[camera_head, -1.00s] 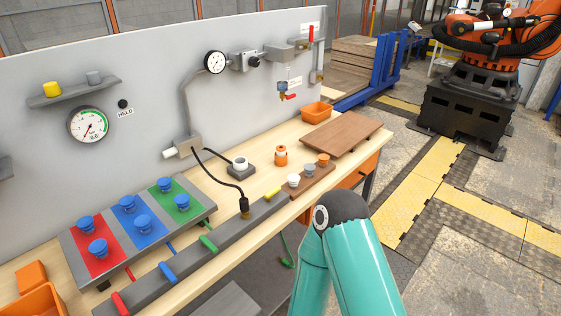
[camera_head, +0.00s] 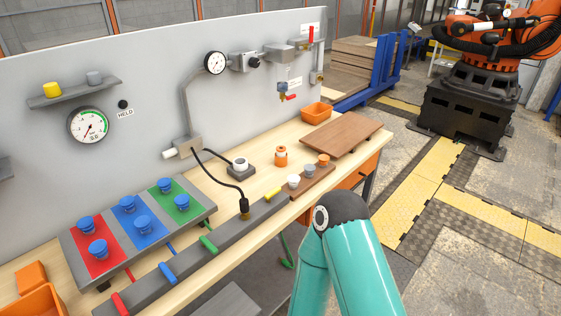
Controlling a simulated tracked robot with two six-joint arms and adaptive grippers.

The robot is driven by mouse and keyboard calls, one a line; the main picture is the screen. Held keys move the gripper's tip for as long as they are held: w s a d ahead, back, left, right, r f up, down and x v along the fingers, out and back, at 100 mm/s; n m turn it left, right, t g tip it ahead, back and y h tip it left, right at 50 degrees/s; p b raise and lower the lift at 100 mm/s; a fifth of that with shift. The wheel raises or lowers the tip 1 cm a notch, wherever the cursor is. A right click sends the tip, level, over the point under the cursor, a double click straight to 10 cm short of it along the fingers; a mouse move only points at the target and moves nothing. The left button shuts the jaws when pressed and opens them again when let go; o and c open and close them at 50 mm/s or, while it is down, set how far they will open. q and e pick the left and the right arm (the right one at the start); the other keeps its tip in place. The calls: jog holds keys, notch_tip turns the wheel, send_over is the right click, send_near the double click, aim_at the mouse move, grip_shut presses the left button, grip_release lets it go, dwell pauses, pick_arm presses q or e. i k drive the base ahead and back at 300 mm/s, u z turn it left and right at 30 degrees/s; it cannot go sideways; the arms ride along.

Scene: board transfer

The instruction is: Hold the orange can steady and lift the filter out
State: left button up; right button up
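A small orange can (camera_head: 281,156) with a white band stands upright on the wooden workbench (camera_head: 262,152), right of a dark block with a white round top. A filter cannot be made out separately at this size; whether one sits inside the can is not visible. A teal arm link of mine with a dark joint cap rises at the lower middle, in front of the bench. Neither of my grippers shows in this view.
A brown board (camera_head: 341,137) lies right of the can, with an orange bin (camera_head: 317,112) behind it. A small rack (camera_head: 309,180) holds white, grey and orange caps in front. A black cable (camera_head: 222,171) and a coloured knob panel (camera_head: 137,219) lie left.

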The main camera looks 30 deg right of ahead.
aim_at(280, 150)
jog(key=z, duration=1.2)
jog(key=i, duration=0.15)
jog(key=u, duration=2.8)
jog(key=i, duration=0.1)
jog(key=u, duration=1.2)
jog(key=k, duration=2.45)
jog(key=u, duration=0.5)
jog(key=i, duration=0.1)
jog(key=z, duration=2.8)
